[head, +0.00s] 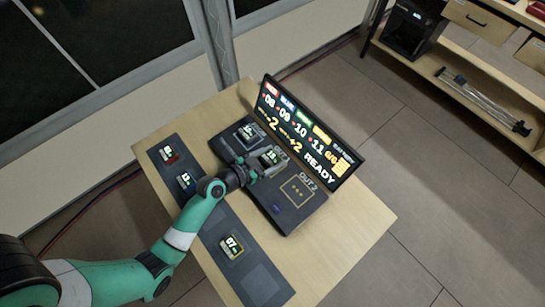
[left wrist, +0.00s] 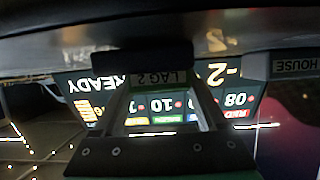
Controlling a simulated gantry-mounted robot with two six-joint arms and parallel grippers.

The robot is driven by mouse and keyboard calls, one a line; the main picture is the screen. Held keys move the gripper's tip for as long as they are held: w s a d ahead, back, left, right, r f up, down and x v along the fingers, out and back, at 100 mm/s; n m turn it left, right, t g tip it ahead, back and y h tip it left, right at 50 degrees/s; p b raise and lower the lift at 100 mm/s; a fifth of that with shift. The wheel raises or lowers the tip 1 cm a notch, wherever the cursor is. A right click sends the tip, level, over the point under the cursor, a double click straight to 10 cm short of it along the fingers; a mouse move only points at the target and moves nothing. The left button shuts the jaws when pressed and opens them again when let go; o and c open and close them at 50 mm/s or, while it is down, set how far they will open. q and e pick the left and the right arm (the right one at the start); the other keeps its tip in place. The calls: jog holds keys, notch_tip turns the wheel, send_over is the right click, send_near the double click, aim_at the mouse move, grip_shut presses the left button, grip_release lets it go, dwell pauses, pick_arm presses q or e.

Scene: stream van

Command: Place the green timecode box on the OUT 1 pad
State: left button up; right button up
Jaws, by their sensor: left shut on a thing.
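My left gripper (head: 262,167) is shut on the green timecode box (head: 271,157), whose lit face shows between the fingers. The box is over the middle of the dark console (head: 291,219), at the OUT 1 pad, whose marking is mostly hidden by gripper and box. I cannot tell whether the box touches the pad. In the left wrist view the gripper's fingers and a "LAG 2" label (left wrist: 160,78) show close up, with the screen behind. My right gripper is not in view.
Another box (head: 247,132) sits on the console's far left pad. The OUT 2 pad (head: 299,190) is empty. A lit screen (head: 306,132) stands along the console's back. Red (head: 168,154), blue (head: 186,180) and yellow (head: 232,247) boxes sit on the dark strip (head: 260,285).

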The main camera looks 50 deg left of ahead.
pick_arm(q)
jog(key=shift+f, duration=0.15)
jog(key=o, duration=1.4)
jog(key=shift+r, duration=0.2)
jog(key=shift+s+r, duration=0.1)
jog(key=shift+s, duration=0.2)
jog(key=p+v, duration=0.1)
jog(key=v, duration=1)
jog(key=shift+s+r+p, duration=0.1)
jog(key=shift+s+p, duration=0.1)
jog(key=shift+p, duration=0.15)
jog(key=shift+w+a, duration=0.1)
